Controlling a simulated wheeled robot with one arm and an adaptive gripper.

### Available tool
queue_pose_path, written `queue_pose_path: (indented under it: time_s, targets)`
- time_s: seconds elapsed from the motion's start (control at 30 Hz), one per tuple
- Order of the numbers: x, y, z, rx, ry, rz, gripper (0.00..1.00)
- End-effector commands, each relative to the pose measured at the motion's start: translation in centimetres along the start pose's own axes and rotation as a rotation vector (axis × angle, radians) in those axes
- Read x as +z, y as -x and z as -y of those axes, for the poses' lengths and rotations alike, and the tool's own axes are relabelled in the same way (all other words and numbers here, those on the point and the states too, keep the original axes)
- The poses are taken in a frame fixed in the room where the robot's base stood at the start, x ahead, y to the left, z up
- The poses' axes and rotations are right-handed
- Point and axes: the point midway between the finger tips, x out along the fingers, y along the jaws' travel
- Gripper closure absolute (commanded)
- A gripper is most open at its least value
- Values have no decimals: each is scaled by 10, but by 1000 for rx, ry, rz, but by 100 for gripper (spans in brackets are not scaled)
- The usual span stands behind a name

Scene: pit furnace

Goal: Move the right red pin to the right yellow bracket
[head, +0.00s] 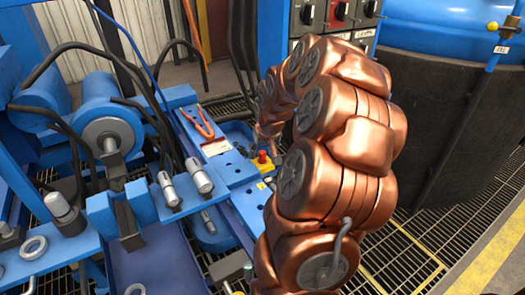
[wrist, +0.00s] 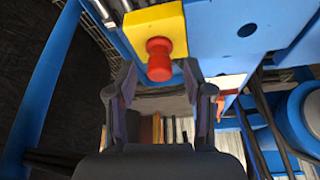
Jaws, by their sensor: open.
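A red pin (wrist: 159,62) sits at a yellow bracket (wrist: 156,30) on the blue frame in the wrist view. A red pin (head: 262,157) on a yellow bracket (head: 264,167) also shows on the blue frame in the head view. My gripper (wrist: 160,78) is open, with the near end of the red pin between its fingertips; I cannot tell whether they touch it. In the head view my gripper (head: 268,140) is small, just above the pin and partly hidden by my arm.
A tool with orange handles (head: 198,122) lies on the blue frame (head: 241,172) to the left. Metal cylinders (head: 199,176) stand nearer. A large dark drum (head: 440,120) is at right, above floor grating (head: 410,255).

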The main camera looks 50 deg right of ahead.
Motion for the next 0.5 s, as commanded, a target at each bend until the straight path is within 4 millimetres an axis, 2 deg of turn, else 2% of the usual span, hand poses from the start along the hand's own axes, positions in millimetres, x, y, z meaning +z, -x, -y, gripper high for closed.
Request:
queue_pose_path:
  time_s: [0.27,0.5]
  targets:
    - [0,2,0,0,0,-1,48]
    - [-2,27,0,1,0,-5,48]
